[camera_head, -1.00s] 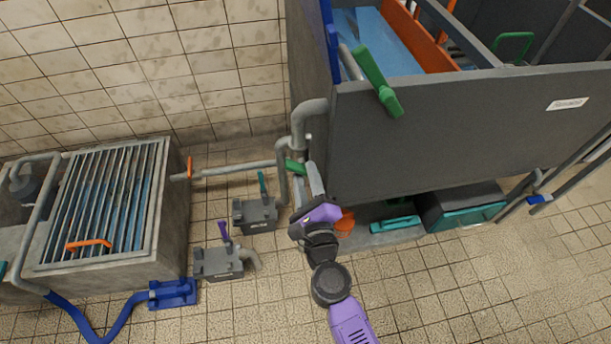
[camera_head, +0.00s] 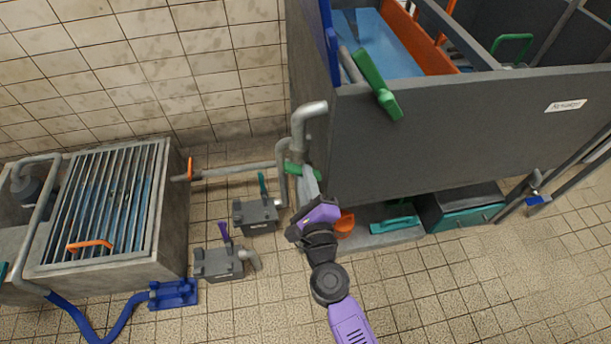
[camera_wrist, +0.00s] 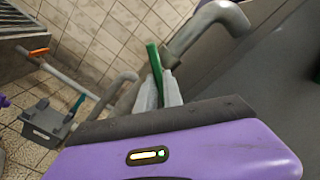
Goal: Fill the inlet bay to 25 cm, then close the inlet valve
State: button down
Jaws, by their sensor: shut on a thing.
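My gripper (camera_head: 312,186) is low at the front left corner of the large grey tank (camera_head: 430,135), beside a grey pipe. It is shut on a green lever (camera_head: 296,168), which also shows in the wrist view (camera_wrist: 155,62) between the two pale fingers (camera_wrist: 158,90). The lever's lower end is hidden by the fingers. Blue water (camera_head: 385,45) shows inside the tank, beside an orange partition (camera_head: 425,40). I cannot read a water level or tell which bay is the inlet bay.
Another green lever (camera_head: 378,85) is on the tank's top left edge. Two small grey pump boxes (camera_head: 256,215) and (camera_head: 218,264) stand on the floor left of my gripper. A grated basin (camera_head: 100,210) is at the far left. The tiled floor in front is clear.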

jog(key=shift+r+n+p, duration=0.1)
jog(key=shift+n+p, duration=1.7)
jog(key=shift+n, duration=1.8)
jog(key=c, duration=1.5)
grip_release()
jog(key=v, duration=0.7)
jog(key=shift+s+d, duration=0.15)
jog(key=shift+s, duration=0.25)
jog(key=shift+n, duration=0.3)
